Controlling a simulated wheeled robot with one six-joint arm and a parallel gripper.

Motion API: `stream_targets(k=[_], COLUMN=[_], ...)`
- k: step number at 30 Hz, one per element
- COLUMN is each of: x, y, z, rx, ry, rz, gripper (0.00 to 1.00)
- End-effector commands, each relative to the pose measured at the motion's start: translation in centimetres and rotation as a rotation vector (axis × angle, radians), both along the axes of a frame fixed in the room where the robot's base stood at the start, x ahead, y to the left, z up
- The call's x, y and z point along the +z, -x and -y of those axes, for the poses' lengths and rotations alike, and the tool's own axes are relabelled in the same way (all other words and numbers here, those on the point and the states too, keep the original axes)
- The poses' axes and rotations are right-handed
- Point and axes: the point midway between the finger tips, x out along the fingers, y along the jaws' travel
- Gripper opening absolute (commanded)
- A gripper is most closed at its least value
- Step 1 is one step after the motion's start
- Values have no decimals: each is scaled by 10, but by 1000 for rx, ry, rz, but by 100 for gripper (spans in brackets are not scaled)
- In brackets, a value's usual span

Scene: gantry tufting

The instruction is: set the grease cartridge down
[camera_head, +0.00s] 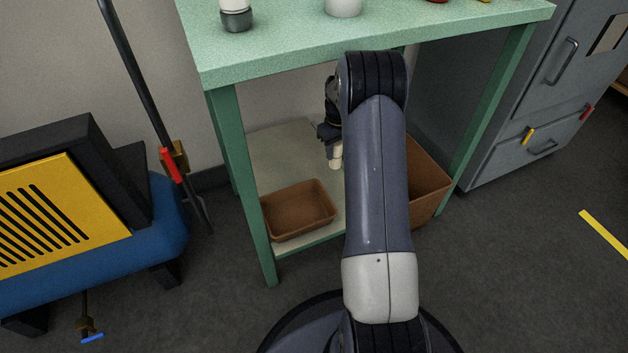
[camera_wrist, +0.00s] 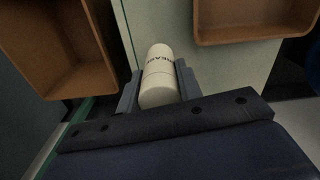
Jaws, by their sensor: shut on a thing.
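The grease cartridge (camera_wrist: 159,78) is a cream cylinder with dark lettering, seen in the wrist view between the two grey fingers of my gripper (camera_wrist: 157,88). My gripper is shut on it. In the head view the cartridge (camera_head: 336,157) shows as a small pale piece below my gripper (camera_head: 333,140), over the lower shelf (camera_head: 285,150) of the green table. My arm hides part of that shelf. I cannot tell whether the cartridge touches the shelf.
A shallow brown tray (camera_head: 298,212) stands on the shelf's front left. A deeper brown bin (camera_head: 428,180) stands at the right, partly behind my arm. The green tabletop (camera_head: 290,45) is above, with table legs either side. Bare shelf lies behind the tray.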

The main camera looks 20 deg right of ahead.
Motion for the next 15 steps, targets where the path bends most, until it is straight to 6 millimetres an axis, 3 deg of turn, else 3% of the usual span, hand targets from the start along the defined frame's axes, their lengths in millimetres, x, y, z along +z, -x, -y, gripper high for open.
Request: stream_targets(k=[3, 11, 15], x=[-26, -54, -80], y=[1, 1, 1], z=[0, 0, -1], rx=[0, 0, 0], ry=[-1, -1, -1], rz=[-3, -1, -3], gripper=[9, 9, 9])
